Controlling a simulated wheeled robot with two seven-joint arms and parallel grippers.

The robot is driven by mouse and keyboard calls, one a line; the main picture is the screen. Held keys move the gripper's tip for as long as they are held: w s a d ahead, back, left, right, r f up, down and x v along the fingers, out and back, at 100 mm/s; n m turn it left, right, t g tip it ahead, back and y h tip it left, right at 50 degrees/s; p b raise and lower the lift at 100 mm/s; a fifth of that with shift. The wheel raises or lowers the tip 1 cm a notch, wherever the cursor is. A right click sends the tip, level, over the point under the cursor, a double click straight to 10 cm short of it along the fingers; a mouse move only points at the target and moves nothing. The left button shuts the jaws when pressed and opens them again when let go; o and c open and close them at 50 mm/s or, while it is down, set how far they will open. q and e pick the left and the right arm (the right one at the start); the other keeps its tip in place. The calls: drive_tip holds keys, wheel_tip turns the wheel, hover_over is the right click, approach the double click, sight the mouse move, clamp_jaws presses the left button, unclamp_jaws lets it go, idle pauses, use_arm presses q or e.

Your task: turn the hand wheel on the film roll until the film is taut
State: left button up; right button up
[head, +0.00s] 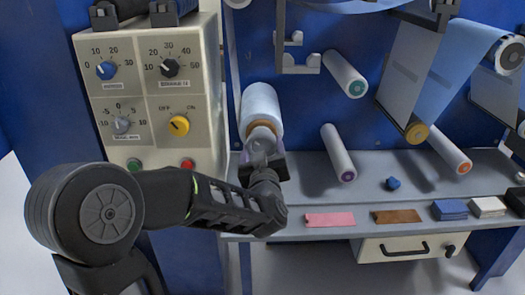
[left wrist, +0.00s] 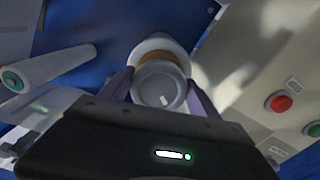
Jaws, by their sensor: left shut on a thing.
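The film roll (head: 261,103) is a pale, light-blue cylinder sticking out of the blue back panel, with a tan core ring. Its light grey hand wheel (head: 262,138) is at the near end. My left gripper (head: 262,158) is at that wheel. In the left wrist view the wheel (left wrist: 159,86) sits between my two purplish fingers (left wrist: 160,92), which are shut on it from both sides. Light-blue film (head: 462,62) hangs at the upper right and passes a yellow-capped roller (head: 417,132). I cannot tell how tight it is. My right gripper is not in view.
A beige control box (head: 150,95) with knobs and buttons stands close left of the roll. White rollers (head: 344,74) (head: 338,152) stick out to the right.

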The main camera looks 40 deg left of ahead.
use_arm(q)
drive_tip(key=n+b, duration=0.3)
drive_tip(key=shift+d+f+n, duration=0.1)
drive_tip(key=shift+f+n, duration=0.1)
drive_tip(key=shift+n, duration=0.1)
drive_tip(key=n+b, duration=0.2)
drive_tip(key=shift+w+r+n, duration=0.1)
drive_tip(key=shift+n, duration=0.2)
drive_tip(key=shift+r+n+b, duration=0.2)
drive_tip(key=shift+n+b, duration=1)
drive_tip(key=shift+n, duration=0.1)
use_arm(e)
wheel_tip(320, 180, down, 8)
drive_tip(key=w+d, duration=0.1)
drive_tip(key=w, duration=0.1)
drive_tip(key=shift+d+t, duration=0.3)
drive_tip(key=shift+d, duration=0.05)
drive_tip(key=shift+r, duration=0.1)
use_arm(q)
drive_tip(key=o, duration=1.4)
drive_tip(key=shift+d+r, duration=0.1)
drive_tip(key=shift+d, duration=0.05)
